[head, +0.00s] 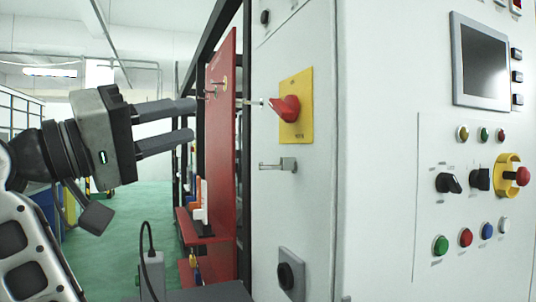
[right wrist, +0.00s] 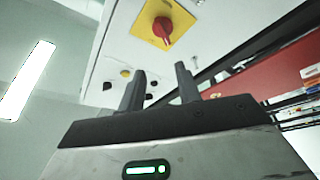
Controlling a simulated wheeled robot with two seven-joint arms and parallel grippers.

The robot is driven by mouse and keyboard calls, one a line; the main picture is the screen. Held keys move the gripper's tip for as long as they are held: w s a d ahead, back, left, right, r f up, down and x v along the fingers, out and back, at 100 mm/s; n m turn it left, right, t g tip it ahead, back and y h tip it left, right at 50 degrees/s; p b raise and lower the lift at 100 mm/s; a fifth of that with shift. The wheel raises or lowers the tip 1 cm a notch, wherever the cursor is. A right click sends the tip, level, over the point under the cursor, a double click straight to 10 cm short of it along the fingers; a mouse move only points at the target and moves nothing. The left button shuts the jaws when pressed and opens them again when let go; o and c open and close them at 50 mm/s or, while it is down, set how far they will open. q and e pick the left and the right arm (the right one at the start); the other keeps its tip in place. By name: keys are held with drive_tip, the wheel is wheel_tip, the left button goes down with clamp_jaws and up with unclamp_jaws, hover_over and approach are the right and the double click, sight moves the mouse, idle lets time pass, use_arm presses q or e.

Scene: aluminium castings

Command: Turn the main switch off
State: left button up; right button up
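The main switch is a red rotary knob (head: 284,109) on a yellow plate (head: 299,88), mounted on the narrow side of a white cabinet. In the right wrist view the red knob (right wrist: 163,31) and yellow plate (right wrist: 148,17) show beyond the fingers. The writing on the plate is too small to read. My right gripper (head: 194,121) is left of the switch, with its fingers pointing toward the cabinet. Its fingers are apart and empty, clear of the knob; they also show in the right wrist view (right wrist: 160,72). My left gripper is not in view.
A red board (head: 220,150) on a dark frame stands between my gripper and the cabinet, seemingly farther back. A metal latch (head: 280,165) and a black fitting (head: 288,275) sit below the switch. The cabinet front carries a screen (head: 484,62), several buttons and a red emergency stop (head: 522,176).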

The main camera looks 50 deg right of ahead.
drive_tip(key=f, duration=0.2)
drive_tip(key=p, duration=0.2)
approach(275, 110)
drive_tip(key=shift+m, duration=0.4)
drive_tip(key=x, duration=0.8)
drive_tip(key=shift+s+d+r, duration=0.1)
drive_tip(key=shift+d, duration=0.2)
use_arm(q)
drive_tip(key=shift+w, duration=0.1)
